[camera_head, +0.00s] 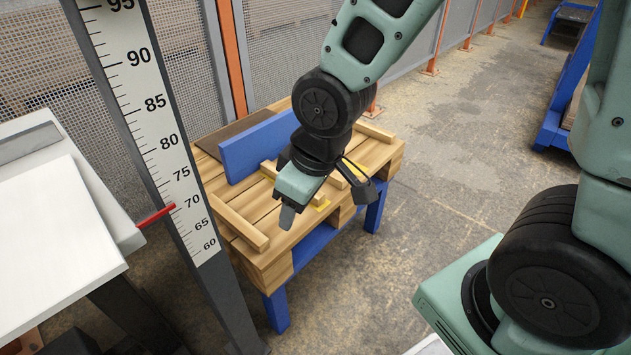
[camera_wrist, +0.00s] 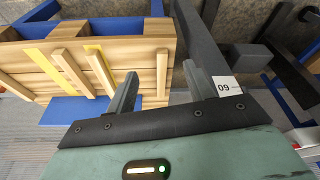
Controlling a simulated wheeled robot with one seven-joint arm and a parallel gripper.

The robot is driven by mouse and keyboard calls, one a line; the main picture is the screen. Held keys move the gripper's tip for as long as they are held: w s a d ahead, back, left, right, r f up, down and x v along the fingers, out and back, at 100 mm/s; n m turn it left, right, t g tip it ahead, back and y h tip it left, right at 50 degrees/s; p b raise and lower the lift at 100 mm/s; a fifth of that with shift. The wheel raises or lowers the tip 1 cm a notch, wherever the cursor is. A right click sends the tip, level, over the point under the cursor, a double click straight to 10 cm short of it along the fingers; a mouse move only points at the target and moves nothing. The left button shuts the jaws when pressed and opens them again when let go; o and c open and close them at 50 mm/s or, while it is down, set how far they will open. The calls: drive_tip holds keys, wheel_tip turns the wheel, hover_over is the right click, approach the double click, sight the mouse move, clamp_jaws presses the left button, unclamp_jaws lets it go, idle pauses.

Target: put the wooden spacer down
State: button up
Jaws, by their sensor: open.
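Several similar light wooden spacers lie on the slatted wooden top; I cannot tell which one the task means. In the head view one spacer (camera_head: 238,222) lies near the left end, and another (camera_head: 375,132) lies near the right end. My gripper (camera_head: 318,203) is over the near part of the top, partly hiding a spacer and a yellow mark (camera_head: 322,206). In the wrist view the jaws (camera_wrist: 160,70) are apart. One spacer (camera_wrist: 161,73) shows between them, apparently beyond the fingertips, and two more spacers (camera_wrist: 101,72) lie to the left.
The wooden top (camera_head: 268,262) stands on blue legs (camera_head: 278,311). A blue board (camera_head: 258,146) stands on edge at its back. A height scale post (camera_head: 165,150) and a white table (camera_head: 50,235) are at the left.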

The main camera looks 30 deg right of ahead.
drive_tip(key=w+d+f+t, duration=0.2)
drive_tip(key=w+d+f, duration=0.2)
drive_tip(key=w+d, duration=0.3)
drive_tip(key=m+t+y, duration=0.3)
drive_tip(key=t, duration=0.5)
approach(333, 174)
drive_tip(key=b+x, duration=0.1)
drive_tip(key=x, duration=0.2)
drive_tip(key=r+x, duration=0.1)
drive_tip(key=x, duration=0.2)
drive_tip(key=b+x, duration=0.1)
drive_tip(key=x, duration=0.2)
drive_tip(key=shift+w+r+b, duration=0.35)
drive_tip(key=shift+w, duration=0.1)
drive_tip(key=shift+b+x, duration=1.15)
drive_tip(key=shift+x, duration=1.8)
drive_tip(key=shift+r, duration=0.2)
clamp_jaws()
